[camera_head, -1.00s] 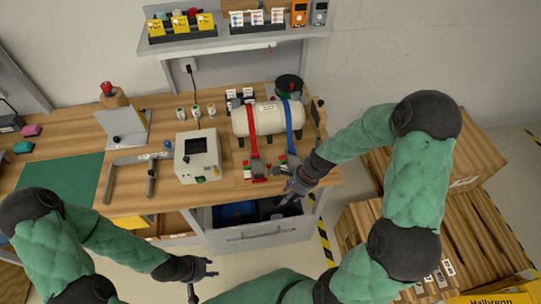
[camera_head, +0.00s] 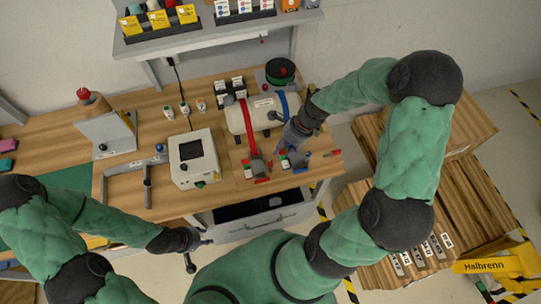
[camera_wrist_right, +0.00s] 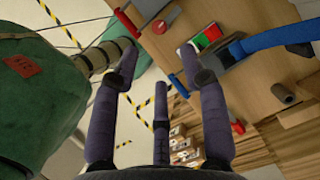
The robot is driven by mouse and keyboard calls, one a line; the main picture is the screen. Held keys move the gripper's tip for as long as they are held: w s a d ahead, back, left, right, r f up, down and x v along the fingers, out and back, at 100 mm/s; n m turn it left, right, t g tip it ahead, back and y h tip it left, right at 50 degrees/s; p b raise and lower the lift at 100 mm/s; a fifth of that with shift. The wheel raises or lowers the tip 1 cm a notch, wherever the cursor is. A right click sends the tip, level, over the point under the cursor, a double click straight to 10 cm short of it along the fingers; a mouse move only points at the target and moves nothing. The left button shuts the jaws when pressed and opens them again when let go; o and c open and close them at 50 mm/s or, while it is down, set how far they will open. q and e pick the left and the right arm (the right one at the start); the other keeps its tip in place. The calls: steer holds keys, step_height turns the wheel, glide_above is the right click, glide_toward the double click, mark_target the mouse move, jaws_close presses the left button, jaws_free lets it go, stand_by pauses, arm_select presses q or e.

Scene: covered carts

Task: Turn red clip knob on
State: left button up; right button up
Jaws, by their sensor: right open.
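The red clip (camera_head: 257,165) lies on the bench at the lower end of the red strap (camera_head: 248,125), which runs over a cream tank (camera_head: 238,118). A blue strap (camera_head: 293,103) ends at a second clip (camera_head: 298,160) to the right. My right gripper (camera_head: 277,131) hangs over the tank's front, between the straps. In the right wrist view its fingers (camera_wrist_right: 160,58) are apart and empty. A red-and-grey part (camera_wrist_right: 164,19) and a green, white and red label (camera_wrist_right: 206,38) lie beyond them. I cannot tell which knob is which there. My left gripper (camera_head: 198,254) is open and empty before the bench.
A white box with a dark screen (camera_head: 192,158) stands left of the clips. An open drawer (camera_head: 262,222) sticks out below the bench edge. A shelf (camera_head: 210,30) hangs above. Wooden crates (camera_head: 470,235) stand to the right on the floor.

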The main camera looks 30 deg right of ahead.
mark_target(271, 163)
steer(key=b+x, duration=0.1)
steer(key=x, duration=0.8)
steer(key=shift+a+f, duration=0.15)
steer(key=shift+f, duration=0.1)
jaws_close()
